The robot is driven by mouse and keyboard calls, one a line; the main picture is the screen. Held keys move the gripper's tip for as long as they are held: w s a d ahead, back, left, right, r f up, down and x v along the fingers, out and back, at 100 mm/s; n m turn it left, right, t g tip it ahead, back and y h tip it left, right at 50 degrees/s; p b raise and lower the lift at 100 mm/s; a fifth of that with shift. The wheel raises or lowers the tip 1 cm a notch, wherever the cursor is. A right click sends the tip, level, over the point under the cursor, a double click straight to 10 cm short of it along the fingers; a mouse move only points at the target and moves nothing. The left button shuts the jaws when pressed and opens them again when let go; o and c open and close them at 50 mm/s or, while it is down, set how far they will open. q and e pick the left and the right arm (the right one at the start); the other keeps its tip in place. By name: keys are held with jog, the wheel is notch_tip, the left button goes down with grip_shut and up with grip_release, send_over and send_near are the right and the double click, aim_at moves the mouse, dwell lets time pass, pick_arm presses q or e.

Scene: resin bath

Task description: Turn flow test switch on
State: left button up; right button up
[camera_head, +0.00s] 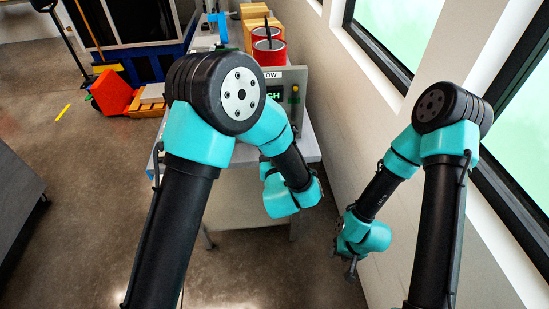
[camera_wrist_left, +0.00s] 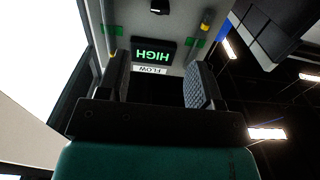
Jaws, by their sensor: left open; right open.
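The flow test panel (camera_head: 302,78) stands on the bench in the head view, grey with a FLOW label and a green-lettered display, partly hidden by my left arm. In the left wrist view the panel (camera_wrist_left: 183,50) appears upside down, with its lit HIGH display (camera_wrist_left: 153,51) and FLOW label (camera_wrist_left: 150,70). A small dark part with a bright spot (camera_wrist_left: 160,8) is at the top edge; I cannot tell if it is the switch. My left gripper (camera_wrist_left: 161,84) is open and empty, facing the panel. My right gripper (camera_head: 350,268) hangs low at the right, away from the bench.
Red cans (camera_head: 268,48) stand on the bench behind the panel, with wooden boxes (camera_head: 254,11) farther back. A wall with windows (camera_head: 385,42) runs along the right. An orange object (camera_head: 112,93) is on the floor at the left. The floor in front is clear.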

pick_arm(q)
jog(key=s, duration=0.2)
jog(key=shift+s+d, duration=0.1)
jog(key=shift+s, duration=0.2)
jog(key=s+a+f+g+h, duration=0.25)
jog(key=a+f+g, duration=0.55)
jog(key=a+f, duration=0.7)
jog(key=s+a+f+g+h, duration=0.1)
jog(key=s+a+f+g, duration=0.1)
jog(key=s+f+g, duration=0.1)
jog(key=s+a+f+g+h, duration=0.1)
jog(key=s+a+f+g, duration=0.2)
jog(key=s, duration=0.5)
jog(key=s+a+f+n+g+h, duration=0.1)
jog(key=s+a+f+g, duration=0.2)
jog(key=s+f, duration=0.2)
jog(key=shift+s+a+f, duration=0.2)
jog(key=shift+s+f, duration=0.1)
jog(key=shift+s, duration=0.2)
